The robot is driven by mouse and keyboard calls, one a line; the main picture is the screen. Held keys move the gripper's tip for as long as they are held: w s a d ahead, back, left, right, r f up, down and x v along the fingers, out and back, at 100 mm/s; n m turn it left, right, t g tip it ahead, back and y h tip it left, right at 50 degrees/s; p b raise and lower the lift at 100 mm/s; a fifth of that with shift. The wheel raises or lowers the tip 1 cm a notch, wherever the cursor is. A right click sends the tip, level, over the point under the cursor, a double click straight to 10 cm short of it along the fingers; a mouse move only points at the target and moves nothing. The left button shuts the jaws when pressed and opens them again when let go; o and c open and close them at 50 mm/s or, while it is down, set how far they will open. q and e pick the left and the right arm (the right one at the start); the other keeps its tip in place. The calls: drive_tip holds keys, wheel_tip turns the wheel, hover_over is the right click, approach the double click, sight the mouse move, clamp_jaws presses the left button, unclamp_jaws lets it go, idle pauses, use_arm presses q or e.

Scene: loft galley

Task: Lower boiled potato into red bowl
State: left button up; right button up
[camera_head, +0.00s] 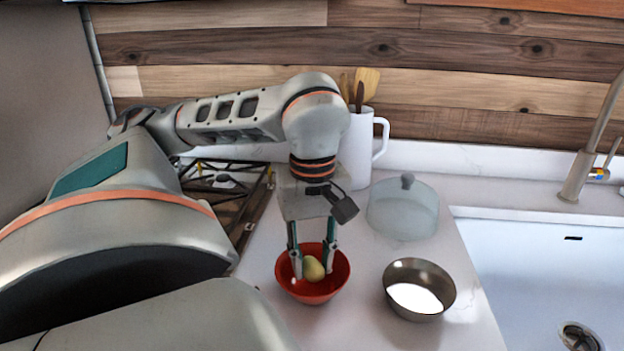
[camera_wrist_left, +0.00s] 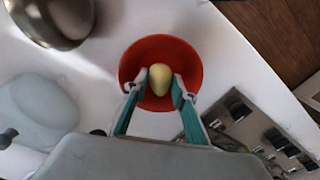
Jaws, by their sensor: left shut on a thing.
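The boiled potato (camera_head: 313,269) is yellowish and sits between the fingertips of my left gripper (camera_head: 312,266), which is shut on it. The red bowl (camera_head: 323,294) stands on the white counter right under the gripper. In the left wrist view the potato (camera_wrist_left: 158,83) shows inside the outline of the red bowl (camera_wrist_left: 160,48), with a fingertip of my left gripper (camera_wrist_left: 160,80) on each side. I cannot tell whether the potato touches the bowl's bottom. My right gripper is not in view.
A metal bowl (camera_head: 419,285) stands to the right of the red bowl. Behind it is a glass lid (camera_head: 403,212). A white pitcher (camera_head: 357,150) with wooden utensils stands at the back. A stove (camera_head: 222,190) is at left, a sink (camera_head: 540,260) at right.

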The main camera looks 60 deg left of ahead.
sight(313, 261)
use_arm(q)
drive_tip(key=shift+f, duration=0.45)
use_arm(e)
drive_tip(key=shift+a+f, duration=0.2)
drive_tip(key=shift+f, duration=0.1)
use_arm(q)
drive_tip(key=shift+f+b, duration=0.2)
drive_tip(key=shift+b, duration=0.2)
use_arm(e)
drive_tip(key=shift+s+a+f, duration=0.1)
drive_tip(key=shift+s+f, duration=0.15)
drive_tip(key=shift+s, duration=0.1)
use_arm(q)
drive_tip(key=shift+f, duration=0.2)
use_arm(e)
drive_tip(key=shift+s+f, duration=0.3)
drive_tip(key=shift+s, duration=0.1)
use_arm(q)
drive_tip(key=shift+f, duration=0.3)
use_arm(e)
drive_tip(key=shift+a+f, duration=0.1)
use_arm(q)
drive_tip(key=shift+f+b, duration=0.15)
drive_tip(key=shift+b, duration=0.2)
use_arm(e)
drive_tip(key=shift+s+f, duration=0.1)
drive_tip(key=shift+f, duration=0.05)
